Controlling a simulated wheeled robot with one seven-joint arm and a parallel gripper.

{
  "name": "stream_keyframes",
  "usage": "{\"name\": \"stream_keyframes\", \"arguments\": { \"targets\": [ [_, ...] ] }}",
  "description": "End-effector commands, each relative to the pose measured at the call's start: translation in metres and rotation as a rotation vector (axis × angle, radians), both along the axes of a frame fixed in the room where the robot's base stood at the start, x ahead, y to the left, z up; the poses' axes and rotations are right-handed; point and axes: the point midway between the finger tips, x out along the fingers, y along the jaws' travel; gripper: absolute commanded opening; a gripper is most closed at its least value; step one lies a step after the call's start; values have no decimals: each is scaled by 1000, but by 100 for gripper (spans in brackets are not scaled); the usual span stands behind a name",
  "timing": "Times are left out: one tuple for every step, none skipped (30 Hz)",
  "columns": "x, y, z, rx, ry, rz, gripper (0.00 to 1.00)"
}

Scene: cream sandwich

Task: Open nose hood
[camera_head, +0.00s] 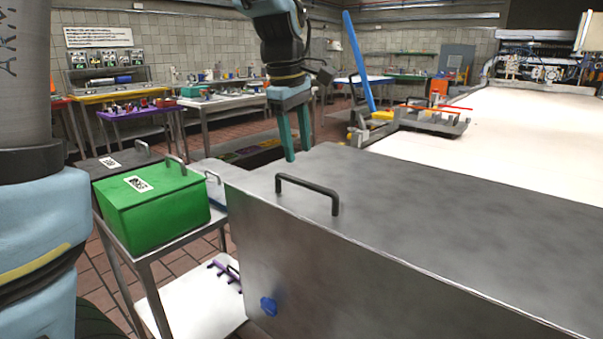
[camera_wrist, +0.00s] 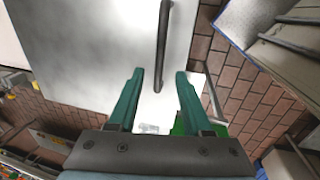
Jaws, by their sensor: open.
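The nose hood (camera_head: 430,220) is a large grey metal cover at the front right in the head view, and it looks closed. A dark bar handle (camera_head: 308,188) stands near its left edge. The hood (camera_wrist: 105,50) and handle (camera_wrist: 164,40) also show in the wrist view. My gripper (camera_head: 298,153) has teal fingers, open and empty, pointing down above and beyond the handle in the head view. In the wrist view, the handle's near end lies between the fingertips (camera_wrist: 159,73) in the picture, with no visible contact.
A green box (camera_head: 150,212) with a handle stands on a metal cart left of the hood. A pale conveyor surface (camera_head: 520,130) lies behind the hood. Tables line the back wall.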

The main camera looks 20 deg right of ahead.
Motion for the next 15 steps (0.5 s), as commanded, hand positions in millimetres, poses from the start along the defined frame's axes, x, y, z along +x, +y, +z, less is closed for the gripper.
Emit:
{"name": "stream_keyframes", "arguments": {
  "targets": [
    [1, -1, -10, 3, 3, 0, 50],
    [1, -2, -16, 4, 3, 0, 50],
    [1, -3, -24, 4, 3, 1, 50],
    [2, -5, -29, 3, 3, 1, 50],
    [3, -5, -34, 3, 3, 1, 50],
    [4, -6, -41, 3, 3, 1, 50],
    [4, -7, -45, 3, 3, 1, 50],
    [4, -8, -50, 3, 1, 0, 50],
    [5, -9, -55, 3, 1, -1, 50],
    [5, -9, -58, 3, 1, -1, 50],
    [6, -10, -61, 1, 0, -1, 50],
    [6, -11, -64, 1, 0, 0, 50],
    [6, -11, -66, 1, 0, 0, 50],
    [6, -11, -68, 1, 0, 0, 50],
    [6, -11, -69, 0, 0, 0, 50]
  ]
}}
